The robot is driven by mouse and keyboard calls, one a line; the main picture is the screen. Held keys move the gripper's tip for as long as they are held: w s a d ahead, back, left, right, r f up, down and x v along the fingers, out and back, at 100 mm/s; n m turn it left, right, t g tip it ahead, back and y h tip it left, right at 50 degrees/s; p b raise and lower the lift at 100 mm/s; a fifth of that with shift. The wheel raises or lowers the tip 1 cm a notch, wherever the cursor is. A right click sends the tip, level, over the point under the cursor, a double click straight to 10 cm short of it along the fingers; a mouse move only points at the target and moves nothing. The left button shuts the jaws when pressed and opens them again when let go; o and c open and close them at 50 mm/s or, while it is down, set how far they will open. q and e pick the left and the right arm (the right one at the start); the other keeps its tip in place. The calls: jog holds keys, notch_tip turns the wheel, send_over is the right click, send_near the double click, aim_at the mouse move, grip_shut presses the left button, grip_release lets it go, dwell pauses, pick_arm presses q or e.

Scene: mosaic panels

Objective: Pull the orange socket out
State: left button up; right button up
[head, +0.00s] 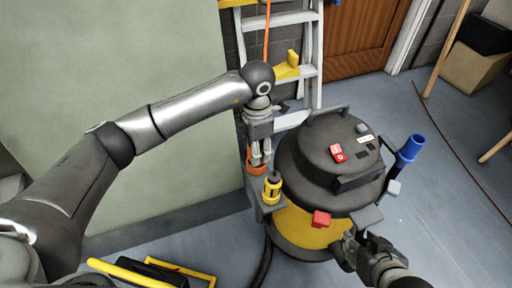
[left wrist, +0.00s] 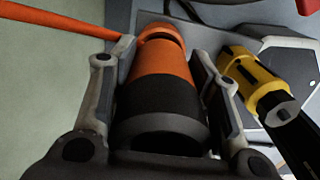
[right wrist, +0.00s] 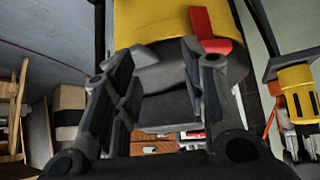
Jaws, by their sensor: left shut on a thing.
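The orange socket (head: 256,166), with a black collar, is at the left side of the yellow and dark vacuum (head: 310,226). In the left wrist view the socket (left wrist: 163,66) lies between both fingers, its black collar toward my palm. My left gripper (head: 260,157) is shut on it from above. I cannot tell whether its far end still sits in the grey holder (head: 266,211). My right gripper (head: 350,246) is open and empty near the vacuum's lower front. In the right wrist view its fingers (right wrist: 158,75) are apart before a grey latch.
A yellow tool piece (head: 272,188) stands close beside the orange socket; it also shows in the left wrist view (left wrist: 250,76). A blue nozzle (head: 410,149) rises at the vacuum's right. A ladder (head: 305,50) stands behind. An orange hose or cord (left wrist: 60,29) runs near my left fingers.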

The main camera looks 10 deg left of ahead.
pick_arm(q)
jog(key=shift+r, duration=0.3)
jog(key=shift+r+p, duration=0.35)
jog(key=shift+p, duration=0.1)
jog(key=shift+r+p, duration=0.7)
jog(key=shift+r, duration=0.45)
pick_arm(e)
jog(key=s+d+f+g+h, duration=0.1)
jog(key=s+g, duration=0.3)
jog(key=s, duration=0.4)
jog(key=shift+d+f, duration=0.45)
jog(key=shift+d, duration=0.3)
pick_arm(q)
jog(key=shift+r, duration=0.1)
